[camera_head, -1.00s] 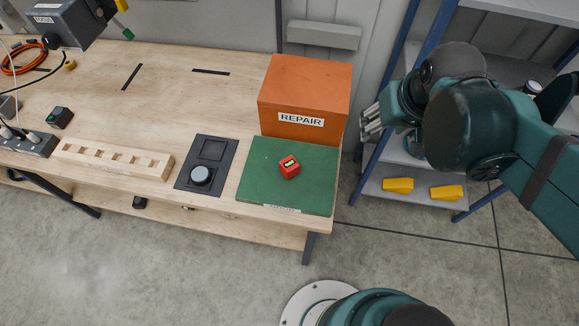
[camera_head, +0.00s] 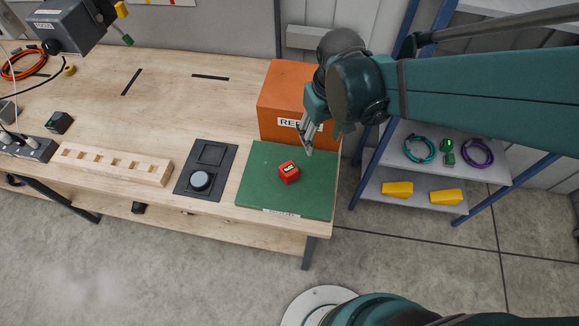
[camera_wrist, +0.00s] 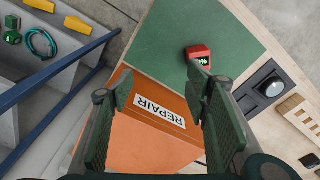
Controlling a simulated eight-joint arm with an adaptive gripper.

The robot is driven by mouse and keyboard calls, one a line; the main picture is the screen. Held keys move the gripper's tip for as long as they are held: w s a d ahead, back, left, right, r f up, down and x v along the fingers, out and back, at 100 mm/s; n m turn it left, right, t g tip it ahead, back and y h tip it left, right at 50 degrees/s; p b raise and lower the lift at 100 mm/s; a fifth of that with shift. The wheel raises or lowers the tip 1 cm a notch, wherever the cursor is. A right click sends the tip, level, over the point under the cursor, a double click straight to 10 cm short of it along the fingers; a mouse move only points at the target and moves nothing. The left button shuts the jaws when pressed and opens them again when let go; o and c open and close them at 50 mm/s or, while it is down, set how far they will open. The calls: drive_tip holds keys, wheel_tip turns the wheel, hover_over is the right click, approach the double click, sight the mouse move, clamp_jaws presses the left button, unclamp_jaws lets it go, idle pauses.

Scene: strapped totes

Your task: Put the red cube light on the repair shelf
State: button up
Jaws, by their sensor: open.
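The red cube light (camera_head: 289,172) sits on the green mat (camera_head: 262,193) at the right end of the workbench; a small lit display shows on its top. It also shows in the wrist view (camera_wrist: 198,54), beyond the fingertips. The orange box labelled REPAIR (camera_head: 283,88) stands at the back edge of the mat, partly hidden by my arm. My gripper (camera_head: 306,138) is open and empty, in front of the box's right part, above and to the right of the cube. Both fingers show in the wrist view (camera_wrist: 160,82), with the REPAIR label between them.
A dark panel with a round knob (camera_head: 200,180) and a wooden block with holes (camera_head: 112,164) lie left of the mat. A blue-framed shelf unit (camera_head: 374,172) on the right holds cable coils, a green item and yellow parts (camera_head: 398,189). The bench's middle is clear.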

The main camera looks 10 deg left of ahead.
sight(288, 168)
drive_tip(key=a+f, duration=0.2)
drive_tip(key=a, duration=0.1)
drive_tip(key=s+a+f+n+g, duration=0.1)
drive_tip(key=a+f, duration=0.2)
drive_tip(key=s+a+f+n+h, duration=0.1)
drive_tip(key=a+f, duration=0.1)
drive_tip(key=a, duration=0.1)
drive_tip(key=shift+f+g, duration=0.2)
drive_tip(key=shift+g, duration=0.2)
drive_tip(key=shift+s+a+f+n, duration=0.25)
drive_tip(key=shift+a+f+n, duration=0.05)
drive_tip(key=shift+a+f, duration=0.1)
drive_tip(key=shift+s+d+f, duration=0.1)
drive_tip(key=shift+d+f, duration=0.05)
drive_tip(key=shift+f, duration=1.1)
drive_tip(key=shift+f, duration=0.15)
drive_tip(key=shift+s+d+f, duration=0.1)
drive_tip(key=shift+d+f, duration=0.1)
drive_tip(key=shift+f, duration=1.05)
drive_tip(key=shift+s+d+f, duration=0.1)
drive_tip(key=shift+d+f, duration=0.1)
drive_tip(key=shift+f, duration=1)
drive_tip(key=c, duration=1.2)
